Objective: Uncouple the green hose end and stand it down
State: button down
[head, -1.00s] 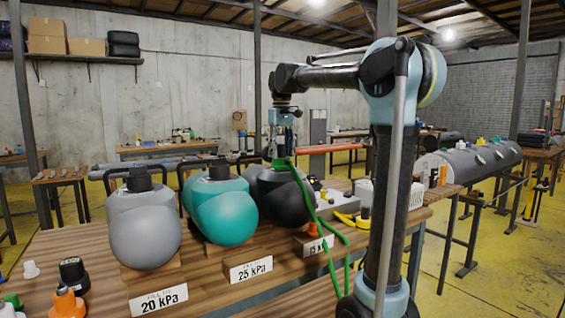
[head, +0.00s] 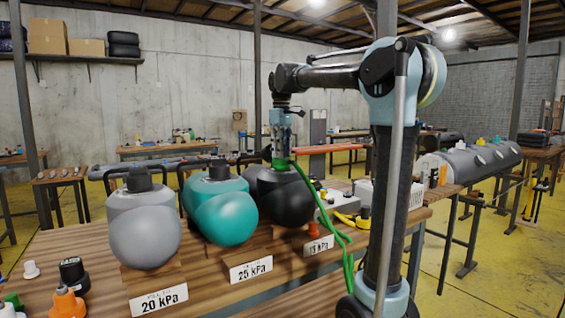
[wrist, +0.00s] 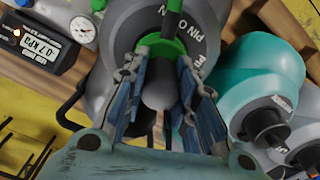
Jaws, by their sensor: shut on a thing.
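My gripper (head: 281,143) is over the black boat (head: 278,197), the farthest right of three bulging boats. It is shut on the green hose end (head: 281,163), just above the black boat's top. In the wrist view my gripper (wrist: 162,95) has its fingers on both sides of the hose end's rounded grey top (wrist: 159,88), with green showing beside the fingers. The green hose (head: 325,220) hangs from it to the right and down past the bench edge. The fitting under the hose end is hidden, so I cannot tell whether they are still joined.
The teal boat (head: 222,212) and grey boat (head: 143,232) stand to the left, each behind a pressure card. A pump box with a gauge (wrist: 82,29) and a digital meter (wrist: 42,48) are close by.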

jog(key=shift+f, duration=0.1)
jog(key=shift+n, duration=2.1)
jog(key=shift+n, duration=2)
jog(key=shift+r, duration=0.85)
jog(key=shift+r, duration=2.15)
